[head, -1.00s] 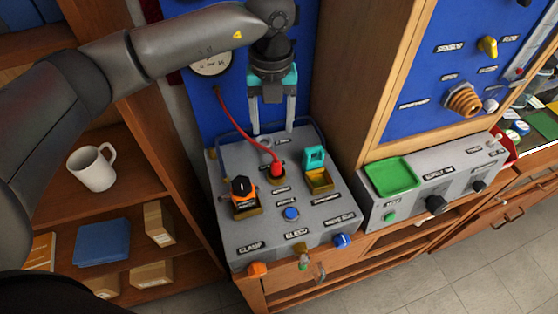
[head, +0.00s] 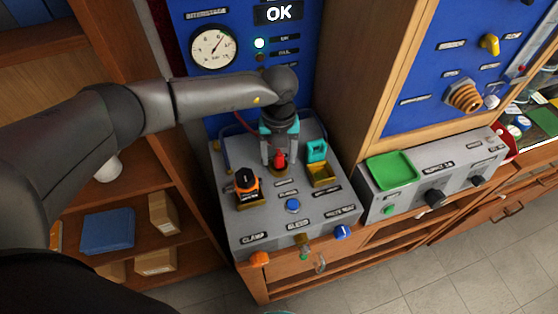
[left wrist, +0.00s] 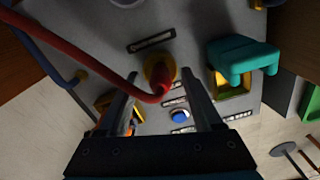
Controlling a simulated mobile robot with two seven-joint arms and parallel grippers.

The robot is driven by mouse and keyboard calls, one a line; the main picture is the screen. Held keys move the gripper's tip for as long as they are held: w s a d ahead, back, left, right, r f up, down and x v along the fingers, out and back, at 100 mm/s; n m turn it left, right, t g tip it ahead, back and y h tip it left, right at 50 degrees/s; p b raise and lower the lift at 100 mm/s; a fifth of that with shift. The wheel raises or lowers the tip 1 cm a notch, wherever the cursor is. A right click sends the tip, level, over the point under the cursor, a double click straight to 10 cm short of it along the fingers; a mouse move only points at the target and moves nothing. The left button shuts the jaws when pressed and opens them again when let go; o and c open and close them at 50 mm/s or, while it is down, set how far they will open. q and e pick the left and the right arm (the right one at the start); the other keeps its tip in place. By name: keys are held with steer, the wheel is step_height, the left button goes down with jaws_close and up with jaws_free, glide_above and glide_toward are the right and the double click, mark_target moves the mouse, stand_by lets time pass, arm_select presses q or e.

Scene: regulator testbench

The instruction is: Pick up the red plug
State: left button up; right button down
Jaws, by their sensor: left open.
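The red plug (head: 279,159) stands in a yellowish socket in the top of the grey test box (head: 250,222). In the left wrist view the red plug (left wrist: 157,72) has a thick red cable running off to the upper left. My left gripper (head: 280,161) is open and points down over the plug, with one finger on each side in the head view. In the left wrist view the fingers (left wrist: 155,88) are apart, and the plug lies at or just beyond their tips. I see no clear contact. My right gripper is not in view.
A teal plug (head: 317,150) in a yellow holder stands close right of the red plug. An orange and black connector (head: 246,182) stands to the left. A blue button (head: 292,205) is in front. The gauge panel (head: 214,48) rises behind.

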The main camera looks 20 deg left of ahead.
arm_select(q)
jaws_close()
stand_by(0.5)
